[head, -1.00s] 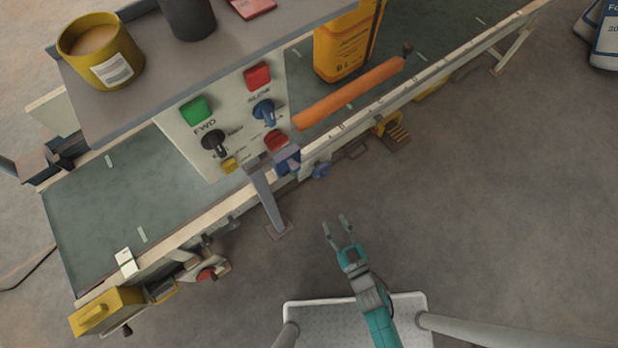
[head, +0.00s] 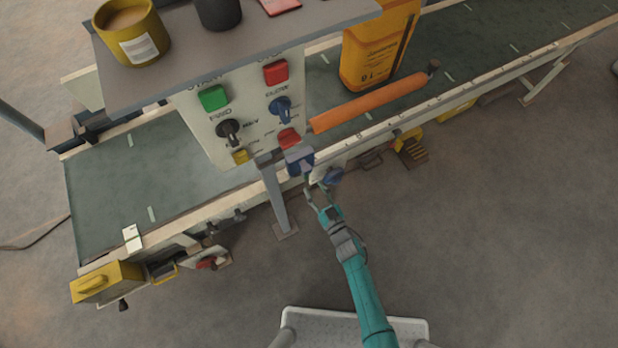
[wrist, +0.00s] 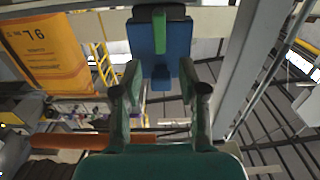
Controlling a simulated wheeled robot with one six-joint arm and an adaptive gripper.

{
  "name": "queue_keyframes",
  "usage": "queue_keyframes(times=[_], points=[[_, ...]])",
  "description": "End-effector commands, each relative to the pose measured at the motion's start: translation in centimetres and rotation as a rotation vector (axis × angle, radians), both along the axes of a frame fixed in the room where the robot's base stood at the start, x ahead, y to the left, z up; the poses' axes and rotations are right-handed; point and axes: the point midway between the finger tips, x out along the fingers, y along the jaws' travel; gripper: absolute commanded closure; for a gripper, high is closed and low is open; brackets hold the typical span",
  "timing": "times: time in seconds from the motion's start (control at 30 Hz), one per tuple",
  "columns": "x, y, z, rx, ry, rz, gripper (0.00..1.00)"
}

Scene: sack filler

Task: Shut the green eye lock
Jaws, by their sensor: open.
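In the wrist view a green upright piece (wrist: 159,30) sits on the face of a blue block (wrist: 175,45), straight ahead of my gripper (wrist: 160,78). I take the green piece to be part of the green eye lock; whether it stands open or shut I cannot tell. In the head view the blue block (head: 299,158) is at the conveyor's near edge, below the control panel. My gripper (head: 316,188) is open and empty, just below the block. Its fingers lie either side of the block's lower part in the wrist view; contact is not clear.
The control panel (head: 205,126) with several buttons and knobs is above left. A grey post (head: 277,200) stands close left of my gripper. An orange roller (head: 368,103) and a yellow sack (head: 362,60) are to the upper right. Open floor (head: 480,220) lies right.

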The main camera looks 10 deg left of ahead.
Motion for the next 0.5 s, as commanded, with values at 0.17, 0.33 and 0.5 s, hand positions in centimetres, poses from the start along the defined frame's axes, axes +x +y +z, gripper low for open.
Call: queue_keyframes(times=[0.17,0.33,0.5], points=[[2.4,1.7,0.0,0.0,0.0,0.001,0.58],[3.7,2.5,0.0,-0.001,0.0,-0.001,0.58],[4.1,2.8,0.0,-0.001,0.001,-0.001,0.58]])
